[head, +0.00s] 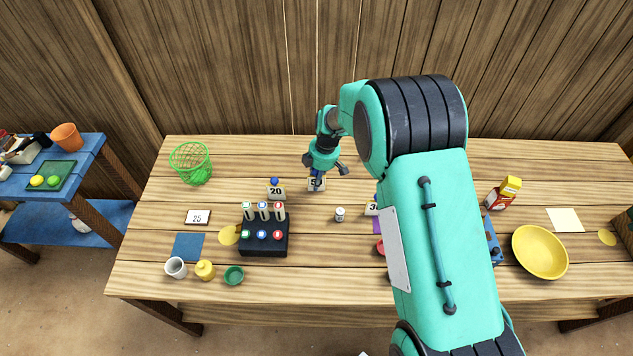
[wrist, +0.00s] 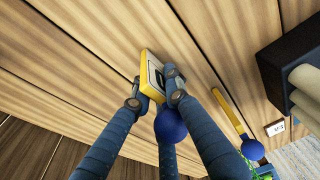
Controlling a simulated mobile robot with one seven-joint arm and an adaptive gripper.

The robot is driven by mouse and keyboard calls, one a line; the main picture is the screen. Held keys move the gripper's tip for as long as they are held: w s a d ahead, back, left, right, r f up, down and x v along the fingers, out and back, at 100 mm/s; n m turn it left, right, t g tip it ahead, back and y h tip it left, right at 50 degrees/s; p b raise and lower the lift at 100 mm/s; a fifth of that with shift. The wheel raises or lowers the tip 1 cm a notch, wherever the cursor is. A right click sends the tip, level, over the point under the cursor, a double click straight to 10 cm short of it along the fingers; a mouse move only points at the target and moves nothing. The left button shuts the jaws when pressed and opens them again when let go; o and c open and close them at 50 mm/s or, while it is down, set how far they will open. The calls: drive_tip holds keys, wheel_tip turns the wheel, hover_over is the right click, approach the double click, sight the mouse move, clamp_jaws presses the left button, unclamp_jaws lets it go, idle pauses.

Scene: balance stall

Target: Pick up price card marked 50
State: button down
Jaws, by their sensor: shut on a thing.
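The price card marked 50 (head: 316,185) is at the back middle of the table, under my gripper (head: 319,174). Only part of its number shows, and a finger covers the rest. In the wrist view the card (wrist: 148,72) appears as a yellow-edged block with a pale face and a blue ball (wrist: 172,125) on it. My gripper (wrist: 155,100) is shut on it, with a fingertip on either side. I cannot tell whether the card touches the table.
The card marked 20 (head: 276,192), with a blue knob, stands just to the left. A black block with several pegs (head: 264,250) is in front of it. A white canister (head: 340,214) stands to the front right. A green net basket (head: 191,163) is at far left.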

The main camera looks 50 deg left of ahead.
sight(316, 174)
drive_tip(key=shift+r, duration=0.85)
wheel_tip(316, 174, up, 2)
drive_tip(key=shift+r+p, duration=0.15)
drive_tip(key=shift+p, duration=0.2)
drive_tip(key=s+d, duration=0.3)
drive_tip(key=d, duration=0.1)
drive_tip(key=s+d, duration=0.2)
drive_tip(key=d, duration=0.3)
drive_tip(key=s+d+r+p, duration=0.1)
drive_tip(key=s+d, duration=0.2)
drive_tip(key=d, duration=0.1)
drive_tip(key=shift+s+d, duration=0.2)
drive_tip(key=shift+s, duration=0.15)
